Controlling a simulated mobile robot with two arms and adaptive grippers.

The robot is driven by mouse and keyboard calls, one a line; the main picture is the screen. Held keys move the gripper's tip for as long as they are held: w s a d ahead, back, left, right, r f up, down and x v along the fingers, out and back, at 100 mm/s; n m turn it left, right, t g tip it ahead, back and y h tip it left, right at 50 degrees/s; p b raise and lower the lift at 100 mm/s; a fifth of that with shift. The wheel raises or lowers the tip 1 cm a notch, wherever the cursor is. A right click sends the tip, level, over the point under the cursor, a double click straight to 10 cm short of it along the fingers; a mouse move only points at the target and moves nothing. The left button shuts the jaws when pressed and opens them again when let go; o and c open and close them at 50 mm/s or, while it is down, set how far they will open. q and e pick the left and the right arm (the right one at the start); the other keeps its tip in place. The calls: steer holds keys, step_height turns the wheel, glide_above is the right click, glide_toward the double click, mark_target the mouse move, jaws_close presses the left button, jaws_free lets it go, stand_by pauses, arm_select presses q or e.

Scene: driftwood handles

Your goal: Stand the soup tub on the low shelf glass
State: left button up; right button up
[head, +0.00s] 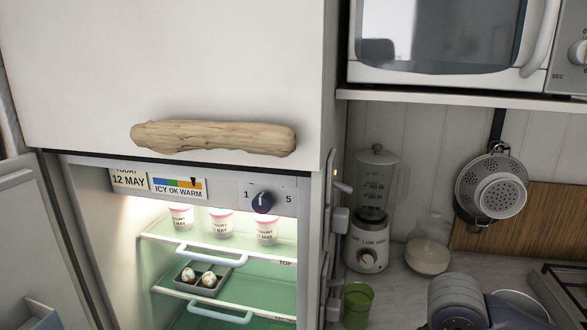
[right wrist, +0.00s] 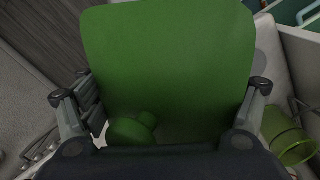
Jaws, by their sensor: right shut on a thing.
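A large green, smooth-sided object, which I take to be the soup tub (right wrist: 168,60), fills the middle of the right wrist view. My right gripper (right wrist: 160,95) is shut on it, with one dark finger at each side. The tub's far end and any label are hidden. In the head view the open fridge shows an upper glass shelf (head: 160,238) marked TOP and another glass shelf (head: 240,296) below it. The low shelf glass cannot be told apart; the lower fridge is cut off by the frame. My left gripper is not in view.
Yogurt cups (head: 221,222) stand on the top shelf, and an egg tray (head: 203,281) on the one below. The fridge door (head: 35,235) is open at left. A green cup (head: 357,305), blender (head: 370,220) and jug (head: 428,250) stand on the counter.

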steer(key=n, duration=0.4)
steer(key=shift+s+a+r, duration=0.25)
steer(key=shift+s, duration=0.05)
steer(key=n, duration=0.3)
steer(key=s+n, duration=0.1)
steer(key=n, duration=0.1)
steer(key=shift+a+r, duration=0.25)
steer(key=shift+w, duration=0.15)
